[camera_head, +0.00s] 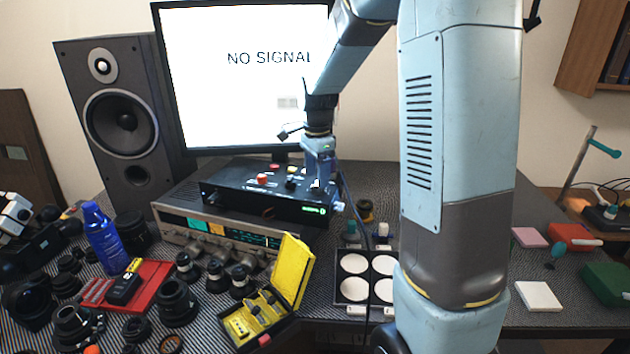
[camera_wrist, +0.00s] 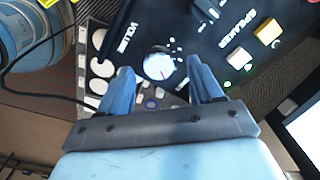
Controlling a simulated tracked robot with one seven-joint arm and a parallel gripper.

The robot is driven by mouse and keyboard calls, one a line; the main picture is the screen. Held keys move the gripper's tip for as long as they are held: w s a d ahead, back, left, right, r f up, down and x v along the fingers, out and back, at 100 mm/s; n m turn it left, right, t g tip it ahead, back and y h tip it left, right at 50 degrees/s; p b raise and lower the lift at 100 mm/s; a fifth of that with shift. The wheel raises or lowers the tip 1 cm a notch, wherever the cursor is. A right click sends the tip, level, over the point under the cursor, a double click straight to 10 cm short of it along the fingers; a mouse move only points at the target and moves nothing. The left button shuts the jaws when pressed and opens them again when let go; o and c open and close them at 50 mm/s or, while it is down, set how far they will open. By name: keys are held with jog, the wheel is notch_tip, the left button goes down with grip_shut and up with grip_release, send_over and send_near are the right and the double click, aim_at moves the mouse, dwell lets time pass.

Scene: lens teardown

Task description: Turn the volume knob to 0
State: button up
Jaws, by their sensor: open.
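The volume knob (camera_wrist: 157,61) is a round, silvery-white disc beside the partly visible white label "VOLUM" on a black panel in the wrist view. A thin reddish mark shows on its face, toward the lower right; the scale numbers are too small to read. White dots ring part of it. My gripper (camera_wrist: 160,66) is open, with one blue finger on each side of the knob. I cannot tell how deep the fingertips reach; gaps show on both sides. In the head view my gripper (camera_head: 321,187) is over the right end of the black box (camera_head: 235,200), hiding the knob.
A red button (camera_head: 262,179) and other controls stand on the box. The "SPEAKER" label (camera_wrist: 236,28) and lit switches lie right of the knob in the wrist view. The box rests on a silver receiver (camera_head: 180,230), before a monitor (camera_head: 240,80). An open yellow case (camera_head: 292,270) stands in front.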

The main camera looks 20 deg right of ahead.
jog(key=shift+f, duration=1.25)
jog(key=shift+r, duration=0.1)
jog(key=c, duration=1.1)
